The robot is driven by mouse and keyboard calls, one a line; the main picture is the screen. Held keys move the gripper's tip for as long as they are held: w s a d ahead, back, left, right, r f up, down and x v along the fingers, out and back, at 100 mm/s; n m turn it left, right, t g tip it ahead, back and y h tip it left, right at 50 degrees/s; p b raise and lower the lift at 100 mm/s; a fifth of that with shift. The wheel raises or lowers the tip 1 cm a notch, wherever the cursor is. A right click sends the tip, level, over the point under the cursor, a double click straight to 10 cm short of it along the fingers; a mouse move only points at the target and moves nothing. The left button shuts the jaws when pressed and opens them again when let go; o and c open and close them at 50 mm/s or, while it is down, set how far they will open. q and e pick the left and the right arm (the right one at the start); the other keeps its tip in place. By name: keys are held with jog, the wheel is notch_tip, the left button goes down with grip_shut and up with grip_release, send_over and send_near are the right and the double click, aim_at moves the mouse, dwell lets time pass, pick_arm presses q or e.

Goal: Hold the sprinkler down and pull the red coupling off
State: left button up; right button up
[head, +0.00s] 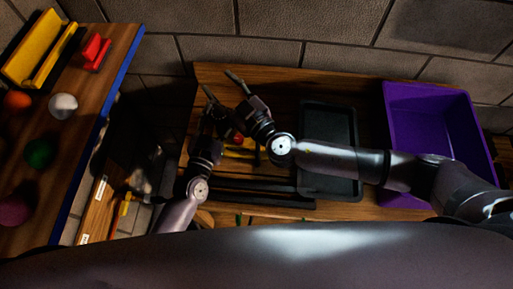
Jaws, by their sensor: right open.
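The sprinkler (240,153) shows as a small yellow shape on the wooden table, left of the black tray. A red part (238,140), which looks like the coupling, sits at its upper side; my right gripper hides some of it. My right gripper (218,81) is open, over and beyond the sprinkler, with its fingers pointing to the upper left. My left gripper (214,113) is just left of the sprinkler, dark and partly overlapped by the right one. Whether its jaws are open, or touch the sprinkler, cannot be made out.
A black tray (313,109) lies right of the sprinkler, with a purple bin (432,94) further right. Dark bars (262,200) lie along the near edge. A block wall stands behind.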

jog(key=s+d+f+m+h, duration=0.4)
jog(key=s+m+h, duration=0.2)
jog(key=s, duration=0.1)
jog(key=s+d+f+m+h, duration=0.3)
jog(key=s+f+m+h, duration=0.15)
jog(key=s, duration=0.25)
jog(key=shift+m+h, duration=0.25)
jog(key=shift+h, duration=0.2)
jog(key=shift+r+x, duration=0.2)
jog(key=shift+x, duration=2.45)
jog(key=shift+r+x, duration=0.2)
jog(key=shift+x, duration=2.45)
jog(key=shift+w+d, duration=0.1)
jog(key=shift+d, duration=0.05)
grip_shut()
